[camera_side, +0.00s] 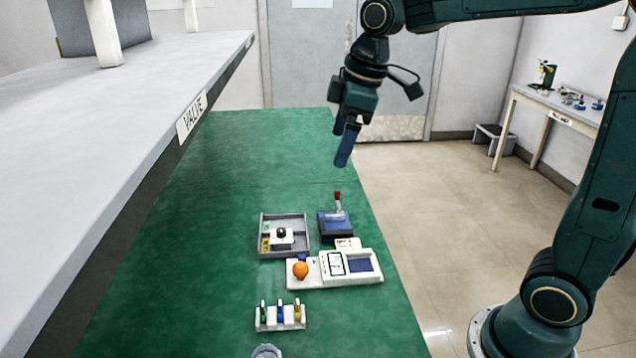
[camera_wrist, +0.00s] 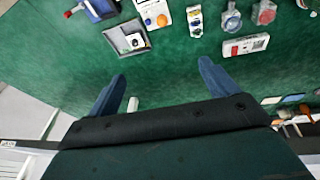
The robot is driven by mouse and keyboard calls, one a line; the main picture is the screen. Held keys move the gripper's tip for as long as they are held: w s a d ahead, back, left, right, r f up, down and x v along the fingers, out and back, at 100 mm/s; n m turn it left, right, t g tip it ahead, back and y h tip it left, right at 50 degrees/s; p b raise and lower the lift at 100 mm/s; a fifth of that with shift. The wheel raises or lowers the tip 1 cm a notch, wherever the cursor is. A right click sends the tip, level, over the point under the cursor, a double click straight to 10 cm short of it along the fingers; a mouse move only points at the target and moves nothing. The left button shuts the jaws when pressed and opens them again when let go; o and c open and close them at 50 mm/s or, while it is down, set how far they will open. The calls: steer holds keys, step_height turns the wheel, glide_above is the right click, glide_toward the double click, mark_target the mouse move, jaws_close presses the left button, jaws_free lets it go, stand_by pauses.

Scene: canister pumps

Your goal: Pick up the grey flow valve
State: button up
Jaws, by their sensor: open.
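I cannot pick out the grey flow valve for certain. A small pale block with a black knob (camera_side: 283,236) sits in a shallow grey tray (camera_side: 304,254) and may be it. The same block (camera_wrist: 135,41) and tray (camera_wrist: 113,33) show at the upper left of the wrist view. My gripper (camera_side: 344,145) is open and empty, high above the far end of the green table and beyond the tray. In the wrist view its two blue fingers (camera_wrist: 162,85) are spread, with bare green surface between them.
A blue box with a red-tipped lever (camera_side: 336,226) stands right of the tray. A white unit with an orange ball (camera_side: 300,270) and a small rack (camera_side: 280,318) lie nearer. A long shelf labelled VALVE (camera_side: 191,118) borders the left. The far table (camera_side: 270,150) is clear.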

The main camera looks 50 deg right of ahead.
steer(key=w+d+f+n+g, duration=0.2)
steer(key=w+f+n, duration=0.4)
steer(key=w, duration=0.6)
steer(key=n+g+y, duration=0.1)
steer(key=n, duration=0.3)
glide_above(281, 229)
steer(key=d, duration=0.2)
step_height(281, 229, down, 14)
steer(key=shift+f, duration=0.15)
steer(key=shift+a+f, duration=0.25)
steer(key=shift+f, duration=1.1)
steer(key=shift+a+f, duration=0.2)
steer(key=shift+f, duration=1.2)
steer(key=shift+a+f, duration=0.25)
steer(key=shift+f, duration=1.1)
steer(key=shift+a+f, duration=0.15)
steer(key=shift+f, duration=1.15)
steer(key=shift+a+f, duration=0.15)
steer(key=shift+f, duration=1.15)
